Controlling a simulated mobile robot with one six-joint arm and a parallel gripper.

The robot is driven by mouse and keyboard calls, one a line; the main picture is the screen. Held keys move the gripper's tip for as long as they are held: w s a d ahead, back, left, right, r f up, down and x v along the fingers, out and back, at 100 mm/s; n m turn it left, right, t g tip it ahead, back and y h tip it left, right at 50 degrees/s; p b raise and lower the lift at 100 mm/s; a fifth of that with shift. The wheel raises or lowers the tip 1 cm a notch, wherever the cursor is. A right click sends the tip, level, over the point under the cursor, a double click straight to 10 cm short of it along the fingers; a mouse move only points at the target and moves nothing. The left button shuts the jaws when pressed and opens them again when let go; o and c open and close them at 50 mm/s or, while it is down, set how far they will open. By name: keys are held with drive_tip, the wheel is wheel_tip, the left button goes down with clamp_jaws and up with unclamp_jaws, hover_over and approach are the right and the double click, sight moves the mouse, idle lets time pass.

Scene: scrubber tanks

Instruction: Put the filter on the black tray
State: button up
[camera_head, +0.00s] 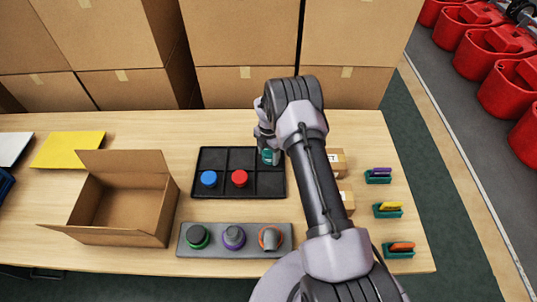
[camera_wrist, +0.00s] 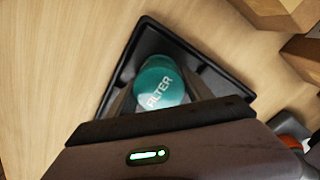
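The filter (camera_wrist: 160,84) is a teal cylinder with white lettering on its top. In the head view the filter (camera_head: 270,157) is at the upper right of the black tray (camera_head: 243,161), partly hidden by my arm. My gripper (camera_wrist: 160,78) has a finger close against each side of the filter and looks shut on it. In the head view my gripper (camera_head: 267,147) is over the tray's back right part. I cannot tell whether the filter touches the tray floor. The tray's corner (camera_wrist: 146,24) shows beyond the filter in the wrist view.
A blue piece (camera_head: 208,178) and a red piece (camera_head: 239,177) sit in the tray's front compartments. A grey holder (camera_head: 210,252) with three round parts stands in front. An open cardboard box (camera_head: 125,195) is left. Small boxes (camera_head: 337,160) and teal holders (camera_head: 388,211) are right.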

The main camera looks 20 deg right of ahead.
drive_tip(key=shift+o, duration=0.8)
